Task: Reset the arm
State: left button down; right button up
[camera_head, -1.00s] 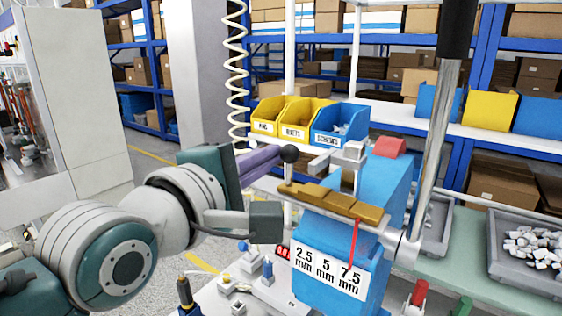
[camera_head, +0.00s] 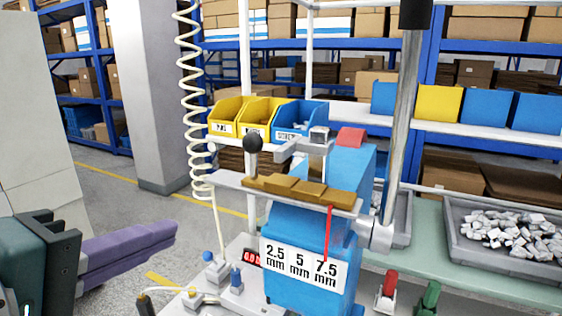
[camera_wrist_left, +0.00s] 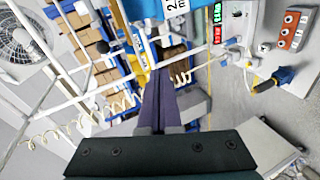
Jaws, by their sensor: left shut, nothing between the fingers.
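My left gripper (camera_head: 172,234) is at the lower left of the head view, its purple fingers closed together and empty. It also shows in the left wrist view (camera_wrist_left: 166,72), fingers together. It is clear of the blue machine (camera_head: 310,240) to its right. A bar with a black ball knob (camera_head: 253,144) is at the machine's upper left, apart from the fingers. Brown stepped blocks (camera_head: 297,188) sit on the machine's front, above a label (camera_head: 300,262) reading 2.5, 5 and 7.5 mm. My right gripper is not visible.
Yellow and blue bins (camera_head: 300,116) stand behind the machine. A grey tray (camera_head: 457,262) of pale pieces lies on the right. A metal post (camera_head: 404,120) rises beside the machine. A coiled cord (camera_head: 190,100) hangs behind. Open floor lies behind my left gripper.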

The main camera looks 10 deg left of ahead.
pick_arm(q)
jog(key=s+a+f+m+g+y, duration=0.2)
jog(key=s+f+m+g, duration=0.35)
jog(key=s+m, duration=0.3)
jog(key=s+a+f+m+g+y, duration=0.1)
jog(key=s+a+f+m+g, duration=0.1)
jog(key=s+f+m+g, duration=0.6)
notch_tip(320, 180, up, 17)
jog(key=s+n+t+p, duration=0.1)
jog(key=t+p, duration=0.2)
jog(key=p, duration=1.3)
jog(key=shift+s+d+r, duration=0.15)
jog(key=shift+d+r, duration=0.05)
jog(key=shift+n, duration=0.25)
